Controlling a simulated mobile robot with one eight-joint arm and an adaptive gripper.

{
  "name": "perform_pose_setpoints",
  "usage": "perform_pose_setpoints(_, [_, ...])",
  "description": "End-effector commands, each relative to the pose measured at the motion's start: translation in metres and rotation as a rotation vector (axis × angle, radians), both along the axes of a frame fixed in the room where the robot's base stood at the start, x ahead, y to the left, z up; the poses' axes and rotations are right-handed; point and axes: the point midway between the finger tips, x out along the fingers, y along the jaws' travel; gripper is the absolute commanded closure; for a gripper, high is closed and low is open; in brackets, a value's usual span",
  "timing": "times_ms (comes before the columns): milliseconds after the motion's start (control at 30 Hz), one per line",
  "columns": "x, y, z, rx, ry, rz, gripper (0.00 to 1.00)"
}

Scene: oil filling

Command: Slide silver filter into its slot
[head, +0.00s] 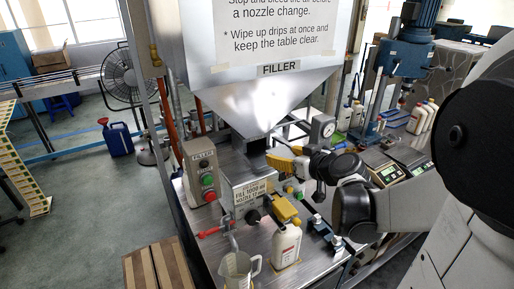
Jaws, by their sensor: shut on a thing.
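My gripper (296,166) is at the end of the arm that comes in from the right, just below and right of the filler's funnel (256,108). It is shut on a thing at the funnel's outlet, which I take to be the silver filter. A yellow-orange piece (281,162) shows at the jaws; I cannot tell if it belongs to the filter or the gripper. The filter's body is mostly hidden. The dark outlet block (252,146) under the funnel is right beside the jaws. I cannot tell how far the filter sits in the slot.
A control box (202,172) with buttons stands left of the outlet. A white bottle (287,243) and a clear jug (238,268) stand at the front of the metal table. A gauge (323,128) and scales (386,173) are to the right. A wooden platform (158,268) lies front left.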

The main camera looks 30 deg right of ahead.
Motion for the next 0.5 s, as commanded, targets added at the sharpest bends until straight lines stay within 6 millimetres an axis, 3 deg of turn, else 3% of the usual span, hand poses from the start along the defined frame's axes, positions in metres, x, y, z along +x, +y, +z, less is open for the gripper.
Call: perform_pose_setpoints(500, [0.028,0.001,-0.006,0.0,0.0,0.001,0.77])
